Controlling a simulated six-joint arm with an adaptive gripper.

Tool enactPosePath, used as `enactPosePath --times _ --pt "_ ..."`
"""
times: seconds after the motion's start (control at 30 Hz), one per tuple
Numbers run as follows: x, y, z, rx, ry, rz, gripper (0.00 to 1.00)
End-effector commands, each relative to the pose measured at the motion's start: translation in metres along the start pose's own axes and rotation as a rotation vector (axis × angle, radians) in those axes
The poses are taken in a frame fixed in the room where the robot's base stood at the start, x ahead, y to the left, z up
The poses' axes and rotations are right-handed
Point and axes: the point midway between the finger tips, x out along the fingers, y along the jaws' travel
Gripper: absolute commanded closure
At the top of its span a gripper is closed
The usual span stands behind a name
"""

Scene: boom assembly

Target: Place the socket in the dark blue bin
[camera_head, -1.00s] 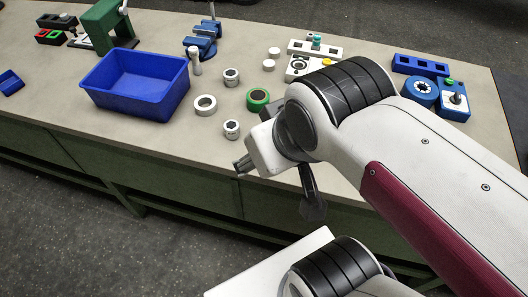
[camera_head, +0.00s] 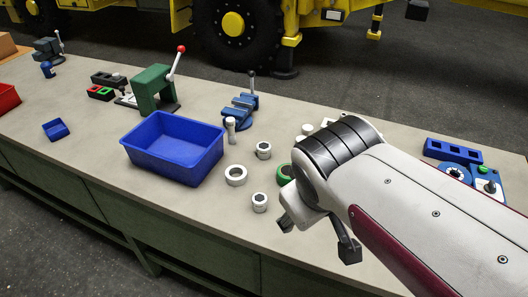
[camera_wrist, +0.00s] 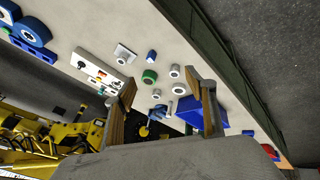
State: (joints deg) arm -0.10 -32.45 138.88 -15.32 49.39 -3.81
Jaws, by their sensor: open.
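The blue bin (camera_head: 150,163) is an open, empty box on the table, left of centre in the head view; part of it shows in the wrist view (camera_wrist: 190,114). Two similar short, pale cylinders with dark holes look like sockets: one (camera_head: 263,150) right of the bin, one (camera_head: 260,203) nearer the table's front edge. I cannot tell which is meant. In the wrist view, small pale round parts (camera_wrist: 174,71) lie beyond the fingers. My gripper (camera_head: 318,237) is open and empty, above the table's front edge, right of the nearer cylinder. Its spread fingers show in the wrist view (camera_wrist: 163,90).
A white ring (camera_head: 236,175) lies between bin and cylinders. A green ring (camera_head: 284,173) is partly hidden by my arm. A pale upright piece (camera_head: 231,130), a blue vise (camera_head: 240,109) and a green press (camera_head: 153,88) stand behind. A small blue tray (camera_head: 56,129) lies left.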

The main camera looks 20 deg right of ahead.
Motion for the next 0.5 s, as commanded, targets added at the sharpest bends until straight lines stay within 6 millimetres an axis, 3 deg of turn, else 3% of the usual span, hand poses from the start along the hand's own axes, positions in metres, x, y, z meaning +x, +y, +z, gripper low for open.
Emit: enactPosePath --times 0.5 --pt "0.048 0.075 -0.060 -0.447 -0.125 0.242 0.44"
